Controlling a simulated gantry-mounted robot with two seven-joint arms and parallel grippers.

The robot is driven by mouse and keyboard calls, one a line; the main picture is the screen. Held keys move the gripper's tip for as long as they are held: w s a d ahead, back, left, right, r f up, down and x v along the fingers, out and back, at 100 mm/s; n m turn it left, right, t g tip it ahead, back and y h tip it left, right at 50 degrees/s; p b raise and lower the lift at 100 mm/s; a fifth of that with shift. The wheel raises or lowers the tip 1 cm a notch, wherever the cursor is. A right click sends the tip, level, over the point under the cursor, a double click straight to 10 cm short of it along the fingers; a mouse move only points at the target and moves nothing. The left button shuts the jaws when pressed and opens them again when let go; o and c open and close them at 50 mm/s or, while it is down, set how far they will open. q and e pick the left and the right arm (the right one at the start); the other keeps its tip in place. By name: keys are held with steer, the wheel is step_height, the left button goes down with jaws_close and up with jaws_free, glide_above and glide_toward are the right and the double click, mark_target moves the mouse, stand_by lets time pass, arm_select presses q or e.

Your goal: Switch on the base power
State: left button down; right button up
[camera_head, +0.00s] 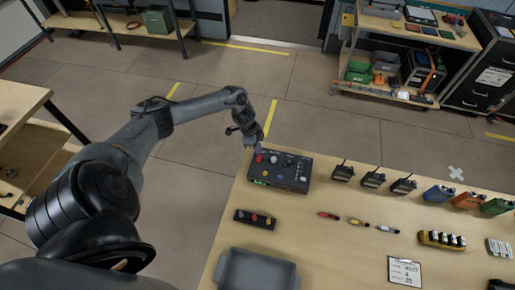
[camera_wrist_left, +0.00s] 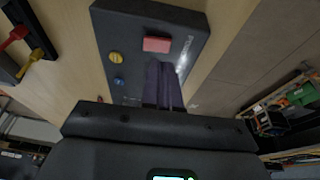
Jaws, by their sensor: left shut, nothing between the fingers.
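The base power unit (camera_head: 282,171) is a dark box at the back left of the wooden table. It has a red rocker or button (camera_head: 259,158), knobs on top and a green light on its front. In the left wrist view the box (camera_wrist_left: 130,50) shows a red button (camera_wrist_left: 156,44), a yellow knob (camera_wrist_left: 115,57) and a blue knob (camera_wrist_left: 119,81). My left gripper (camera_head: 256,147) is shut and empty, at the box's back left corner. In the wrist view its fingers (camera_wrist_left: 165,85) lie over the panel close to the red button; contact cannot be told. My right gripper is not in view.
Radios (camera_head: 373,178) stand right of the box. A strip with coloured knobs (camera_head: 255,219) and a grey tray (camera_head: 257,271) lie nearer the front.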

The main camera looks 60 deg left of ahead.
arm_select(q)
steer(key=v, duration=1)
steer(key=shift+b, duration=0.45)
steer(key=shift+r, duration=0.1)
steer(key=b, duration=0.3)
steer(key=d+b, duration=0.1)
steer(key=b, duration=0.2)
steer(key=shift+s+d+r, duration=0.2)
steer(key=shift+s+r, duration=0.1)
steer(key=shift+s, duration=0.1)
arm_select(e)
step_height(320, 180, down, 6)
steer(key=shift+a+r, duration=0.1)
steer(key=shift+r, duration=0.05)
